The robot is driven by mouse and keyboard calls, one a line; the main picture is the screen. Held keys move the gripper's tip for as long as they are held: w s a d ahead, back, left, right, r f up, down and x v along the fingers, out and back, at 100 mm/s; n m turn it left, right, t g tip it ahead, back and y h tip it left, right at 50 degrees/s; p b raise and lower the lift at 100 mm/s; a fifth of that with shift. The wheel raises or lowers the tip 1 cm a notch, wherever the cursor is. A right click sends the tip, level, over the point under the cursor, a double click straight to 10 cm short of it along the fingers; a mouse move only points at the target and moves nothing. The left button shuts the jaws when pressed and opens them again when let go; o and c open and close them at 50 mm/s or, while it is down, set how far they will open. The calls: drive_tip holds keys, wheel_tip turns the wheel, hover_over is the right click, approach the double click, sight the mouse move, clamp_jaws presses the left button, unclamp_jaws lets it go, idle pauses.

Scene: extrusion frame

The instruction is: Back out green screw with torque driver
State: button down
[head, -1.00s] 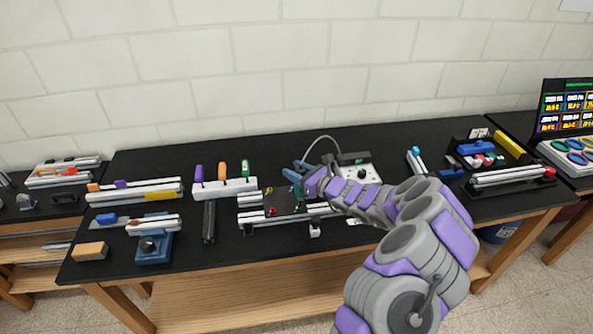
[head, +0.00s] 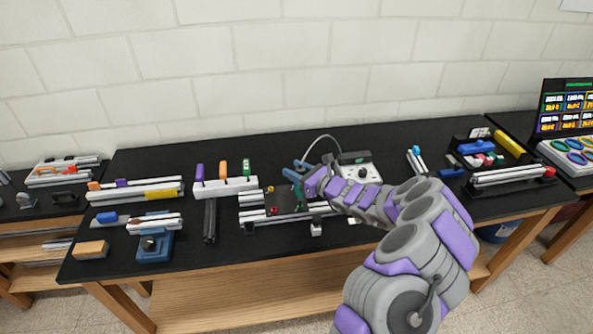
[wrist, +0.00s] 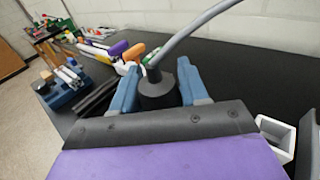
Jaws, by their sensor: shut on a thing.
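My gripper (head: 297,171) has blue fingers and is over the extrusion frame (head: 285,218) on the black bench. In the wrist view the fingers (wrist: 157,88) are shut around the dark round body of the torque driver (wrist: 158,94), with a grey cable (wrist: 195,28) rising from its top. In the head view a dark green part shows just below the fingers; I cannot tell whether it is driver or green screw. The driver's tip is hidden. A red screw (head: 274,211) and a yellow screw (head: 270,189) show on the frame's left part.
A white holder (head: 226,187) with purple, orange and green handles stands left of the frame. A white control box (head: 361,171) with a dial stands behind my arm. Loose rails (head: 140,191) and a blue fixture (head: 154,247) lie further left. A rail assembly (head: 510,176) is at the right.

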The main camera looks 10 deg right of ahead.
drive_tip(key=shift+f, duration=0.45)
idle(0.3)
drive_tip(key=shift+s+f+b, duration=0.15)
drive_tip(key=shift+f+b, duration=0.05)
drive_tip(key=shift+b, duration=0.2)
idle(0.8)
drive_tip(key=shift+r, duration=0.1)
idle(0.7)
drive_tip(key=shift+r+p, duration=0.7)
drive_tip(key=shift+r, duration=0.95)
